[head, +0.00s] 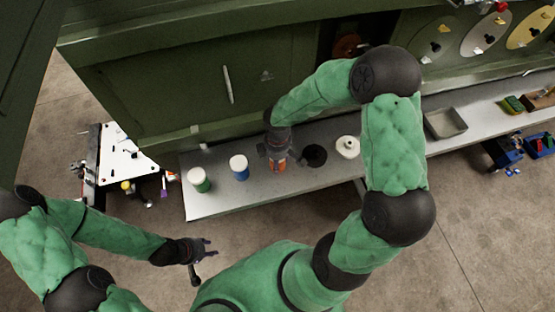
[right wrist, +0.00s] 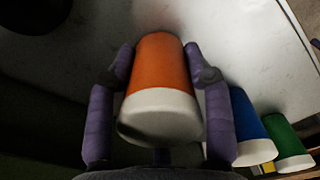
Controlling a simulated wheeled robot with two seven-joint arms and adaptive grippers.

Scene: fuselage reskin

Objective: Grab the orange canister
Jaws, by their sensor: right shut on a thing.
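The orange canister (head: 278,166) stands on the grey shelf, partly hidden under my right gripper in the head view. In the right wrist view the orange canister (right wrist: 160,75) has a white lid and sits between the two purple fingers. My right gripper (head: 277,152) is shut on it, with a finger on each side; the fingers also show in the right wrist view (right wrist: 163,70). My left gripper (head: 203,252) is open and empty, over the floor to the left of my body.
A blue canister (head: 240,167) and a green canister (head: 199,180) stand left of the orange one on the shelf (head: 225,203). A black round item (head: 314,155) and a white one (head: 347,147) are to its right. A metal tray (head: 445,123) lies farther right. The green fuselage panel (head: 180,95) rises behind.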

